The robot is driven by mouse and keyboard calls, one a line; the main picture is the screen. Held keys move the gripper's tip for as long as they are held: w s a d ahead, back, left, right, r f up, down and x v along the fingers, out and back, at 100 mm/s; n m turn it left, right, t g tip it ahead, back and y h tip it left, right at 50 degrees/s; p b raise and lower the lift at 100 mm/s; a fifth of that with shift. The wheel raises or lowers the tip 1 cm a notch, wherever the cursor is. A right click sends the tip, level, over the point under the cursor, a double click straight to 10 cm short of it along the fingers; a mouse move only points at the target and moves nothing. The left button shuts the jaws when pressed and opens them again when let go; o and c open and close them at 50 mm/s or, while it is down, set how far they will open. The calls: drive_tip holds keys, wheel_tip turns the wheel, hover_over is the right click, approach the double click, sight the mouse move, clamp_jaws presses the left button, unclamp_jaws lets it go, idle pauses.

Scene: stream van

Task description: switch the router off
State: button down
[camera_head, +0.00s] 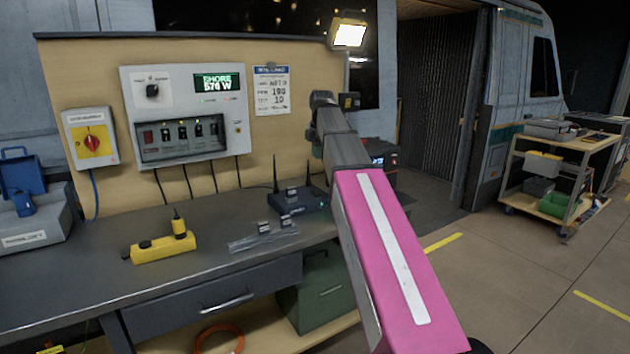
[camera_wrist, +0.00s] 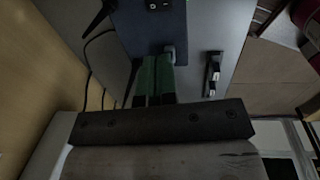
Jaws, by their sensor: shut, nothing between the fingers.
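The router (camera_head: 300,200) is a dark blue box with upright black antennas on the grey bench, close to the back board. In the wrist view the router (camera_wrist: 150,28) lies beyond my fingertips, with a small black switch-like part (camera_wrist: 158,5) on it at the top edge. My gripper (camera_wrist: 155,62) is shut, its green fingers together and empty, pointing at the router's near edge. A small grey part (camera_wrist: 169,52) shows by the fingertips; I cannot tell whether they touch it. In the head view my arm hides most of the gripper.
Small dark devices on a grey strip (camera_head: 255,240) lie in front of the router. A yellow block (camera_head: 160,250) is further left on the bench (camera_head: 75,270). A cart (camera_head: 510,190) stands right.

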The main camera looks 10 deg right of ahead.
sight(314, 192)
drive_tip(key=shift+w+a+r, duration=0.1)
drive_tip(key=shift+w+a, duration=0.15)
drive_tip(key=shift+w, duration=0.2)
idle(0.3)
drive_tip(key=f, duration=0.4)
drive_tip(key=w+f, duration=0.1)
drive_tip(key=f, duration=0.9)
drive_tip(key=shift+w+a, duration=0.3)
drive_tip(key=shift+a, duration=0.05)
drive_tip(key=shift+f, duration=0.3)
drive_tip(key=shift+s+f, duration=0.1)
drive_tip(key=shift+s, duration=0.05)
